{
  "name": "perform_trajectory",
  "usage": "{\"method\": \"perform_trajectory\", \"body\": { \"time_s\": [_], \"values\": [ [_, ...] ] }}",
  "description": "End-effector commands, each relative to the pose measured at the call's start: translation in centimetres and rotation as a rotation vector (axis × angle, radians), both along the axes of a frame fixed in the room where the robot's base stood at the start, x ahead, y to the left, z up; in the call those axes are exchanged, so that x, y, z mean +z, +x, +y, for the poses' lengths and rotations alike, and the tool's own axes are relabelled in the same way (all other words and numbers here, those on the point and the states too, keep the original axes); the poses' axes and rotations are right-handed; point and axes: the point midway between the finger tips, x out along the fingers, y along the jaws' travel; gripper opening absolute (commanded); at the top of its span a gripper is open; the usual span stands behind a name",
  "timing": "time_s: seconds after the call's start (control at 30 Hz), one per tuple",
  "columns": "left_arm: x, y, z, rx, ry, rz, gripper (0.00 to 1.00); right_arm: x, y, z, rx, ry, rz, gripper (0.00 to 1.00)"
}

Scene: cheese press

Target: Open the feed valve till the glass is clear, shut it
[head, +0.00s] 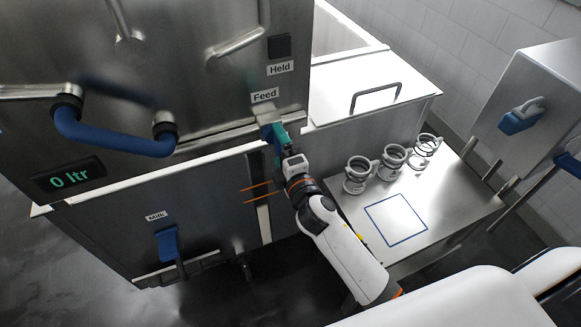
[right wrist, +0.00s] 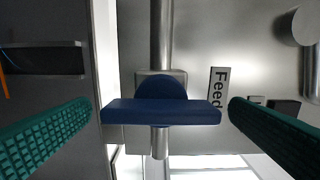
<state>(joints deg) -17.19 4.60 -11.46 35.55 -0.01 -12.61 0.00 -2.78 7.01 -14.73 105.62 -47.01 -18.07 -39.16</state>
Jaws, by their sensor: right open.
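The feed valve (right wrist: 160,112) has a blue bar handle on a metal pipe, beside the "Feed" label (right wrist: 217,88). In the right wrist view the handle lies crosswise between the spread teal fingers of my right gripper (head: 275,133), with clear gaps on both sides. In the head view the gripper is just below the "Feed" label and covers most of the valve. Below it a narrow upright strip (head: 263,222), perhaps the sight glass, runs down the cabinet near two orange lines. Its contents cannot be made out. My left gripper is not in view.
A display (head: 69,178) reads "0 ltr". A blue-handled milk valve (head: 168,245) is low on the cabinet. A large blue handle (head: 110,138) juts out above. Several coiled metal pieces (head: 357,175) stand on the steel table (head: 455,195) behind a blue outlined square.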

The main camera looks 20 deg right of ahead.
Motion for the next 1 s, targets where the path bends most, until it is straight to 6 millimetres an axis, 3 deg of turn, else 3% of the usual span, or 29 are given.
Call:
{"method": "perform_trajectory", "body": {
  "time_s": [0.2, 0.4, 0.6, 1.0],
  "values": [
    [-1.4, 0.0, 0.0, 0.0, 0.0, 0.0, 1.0, -0.5, -4.9, -0.1, 0.001, -0.001, 0.003, 1.0],
    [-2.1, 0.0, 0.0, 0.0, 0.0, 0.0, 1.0, -0.3, -7.8, -0.2, 0.001, -0.002, 0.002, 1.0],
    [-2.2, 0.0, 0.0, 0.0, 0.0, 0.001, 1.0, -0.1, -8.7, -0.3, 0.0, -0.003, 0.001, 1.0],
    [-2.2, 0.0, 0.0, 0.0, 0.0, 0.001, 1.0, 0.0, -8.7, -0.3, 0.0, -0.003, 0.001, 1.0]
  ]
}}
